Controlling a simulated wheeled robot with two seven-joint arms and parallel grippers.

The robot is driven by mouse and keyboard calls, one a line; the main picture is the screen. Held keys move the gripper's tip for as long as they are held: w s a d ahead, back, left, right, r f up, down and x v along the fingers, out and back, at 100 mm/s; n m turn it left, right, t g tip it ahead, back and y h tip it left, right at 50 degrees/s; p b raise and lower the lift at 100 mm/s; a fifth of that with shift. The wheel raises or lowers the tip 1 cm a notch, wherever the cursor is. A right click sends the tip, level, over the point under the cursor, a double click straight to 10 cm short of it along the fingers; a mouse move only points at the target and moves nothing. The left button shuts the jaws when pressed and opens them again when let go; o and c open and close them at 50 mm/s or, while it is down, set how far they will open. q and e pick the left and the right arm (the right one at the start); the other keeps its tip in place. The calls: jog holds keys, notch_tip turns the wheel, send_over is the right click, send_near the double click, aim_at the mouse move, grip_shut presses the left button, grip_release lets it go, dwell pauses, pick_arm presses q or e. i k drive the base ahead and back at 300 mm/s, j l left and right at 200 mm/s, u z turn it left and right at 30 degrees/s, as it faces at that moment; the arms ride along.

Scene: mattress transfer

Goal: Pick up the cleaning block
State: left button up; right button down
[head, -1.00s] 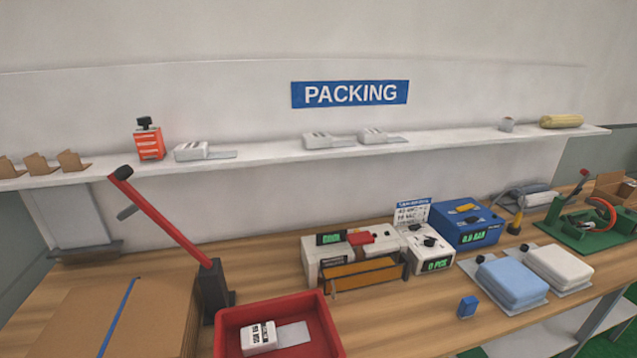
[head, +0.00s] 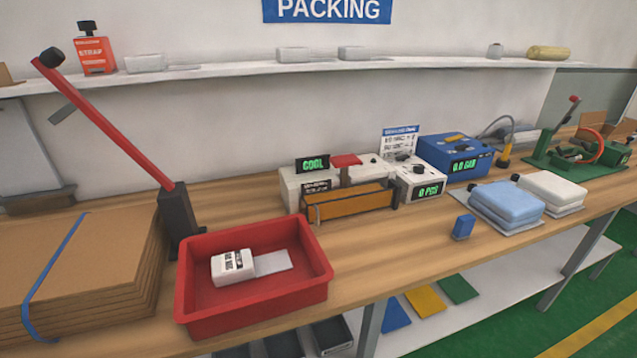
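A small blue block (head: 463,227) stands upright near the front edge of the wooden bench (head: 390,262), left of the folded light blue stack. No label on it can be read, so I cannot confirm that it is the cleaning block. A white block with a black-printed label (head: 232,266) and a flat grey tab lies in the red tray (head: 254,310). Neither of my grippers is in view.
A heat sealer (head: 345,195) reading "COOL", a white "0 PCS" unit (head: 419,180) and a blue box (head: 455,158) stand behind. Light blue (head: 506,201) and white (head: 550,190) stacks lie right. Strapped cardboard (head: 80,270) and a red-handled lever (head: 110,125) are left.

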aim_at(464, 225)
jog(key=l+z, duration=0.1)
jog(key=z, duration=0.8)
jog(key=l+z, duration=0.1)
jog(key=z, duration=0.35)
jog(key=i, duration=0.05)
